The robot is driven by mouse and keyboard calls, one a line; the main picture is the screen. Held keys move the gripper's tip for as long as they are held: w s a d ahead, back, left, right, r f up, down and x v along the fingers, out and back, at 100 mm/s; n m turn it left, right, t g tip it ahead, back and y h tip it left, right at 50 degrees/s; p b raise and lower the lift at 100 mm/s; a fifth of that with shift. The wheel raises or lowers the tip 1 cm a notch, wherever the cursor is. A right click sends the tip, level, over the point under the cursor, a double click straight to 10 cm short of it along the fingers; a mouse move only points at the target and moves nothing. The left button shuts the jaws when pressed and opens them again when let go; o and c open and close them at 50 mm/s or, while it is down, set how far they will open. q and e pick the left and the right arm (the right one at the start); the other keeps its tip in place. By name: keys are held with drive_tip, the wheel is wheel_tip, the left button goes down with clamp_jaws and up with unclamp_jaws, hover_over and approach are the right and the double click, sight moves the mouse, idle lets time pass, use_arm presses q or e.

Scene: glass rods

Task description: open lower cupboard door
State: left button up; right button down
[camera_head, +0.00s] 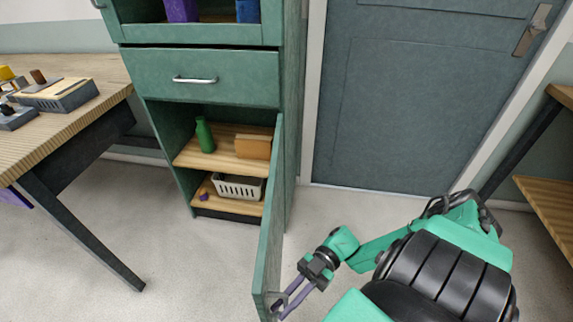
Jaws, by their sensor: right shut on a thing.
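The lower cupboard door (267,225) of the green cabinet stands swung wide open on its right side, seen almost edge-on. Its free edge points toward me. My right gripper (279,307) is at the near end of the door, at the lower middle of the view. Its fingers are shut on the door's handle (275,297), which shows only in part. The open lower compartment shows a green bottle (205,135) and an orange-brown box (253,147) on the upper shelf. A white basket (238,187) stands on the bottom shelf. My left gripper is not in view.
A drawer (200,77) above the compartment is closed. A wooden table (100,72) with dark legs stands on the left. A grey door (415,100) is behind on the right, and a wooden shelf unit (550,205) is at the far right. The floor left of the cupboard door is clear.

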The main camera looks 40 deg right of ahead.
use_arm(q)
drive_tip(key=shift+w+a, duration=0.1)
use_arm(e)
drive_tip(key=shift+f, duration=0.1)
drive_tip(key=c, duration=1.2)
unclamp_jaws()
drive_tip(key=shift+o, duration=0.2)
use_arm(q)
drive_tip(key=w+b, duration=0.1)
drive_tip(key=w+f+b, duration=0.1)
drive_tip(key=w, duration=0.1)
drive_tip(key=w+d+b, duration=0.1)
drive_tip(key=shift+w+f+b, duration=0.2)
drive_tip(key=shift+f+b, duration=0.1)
drive_tip(key=shift+b, duration=0.05)
use_arm(e)
drive_tip(key=d, duration=1.4)
drive_tip(key=shift+w+d, duration=0.3)
drive_tip(key=shift+w, duration=0.15)
